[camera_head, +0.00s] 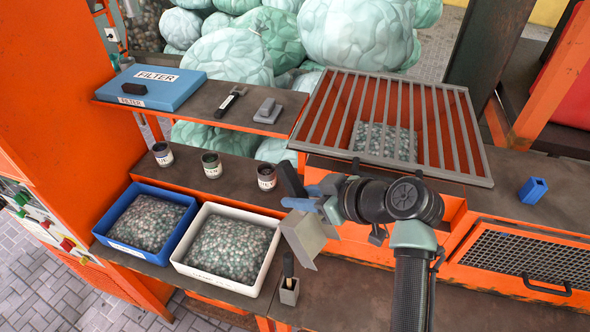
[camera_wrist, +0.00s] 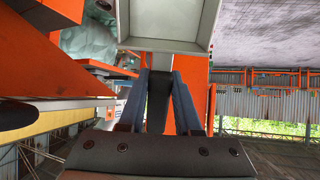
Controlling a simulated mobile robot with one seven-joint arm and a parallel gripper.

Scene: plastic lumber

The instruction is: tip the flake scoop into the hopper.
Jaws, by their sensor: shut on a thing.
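The grey metal flake scoop (camera_head: 305,237) hangs tilted in front of the hopper, close to the right side of the white bin. My gripper (camera_head: 303,197) is shut on the scoop's handle. In the wrist view the dark handle lies between my fingers (camera_wrist: 160,85), and the pale scoop (camera_wrist: 170,22) shows at the top. The hopper (camera_head: 484,160) is an orange box under a grey bar grate at the back right. Some flakes show below the bars. My gripper is in front of and left of the hopper, apart from it.
A blue bin (camera_head: 183,197) and a white bin (camera_head: 268,262) hold flakes at left. Small jars (camera_head: 211,165) stand behind them. A shelf carries a blue filter box (camera_head: 180,88) and a grey block (camera_head: 268,110). A tool holder (camera_head: 289,292) stands in front; a blue block (camera_head: 533,190) is right.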

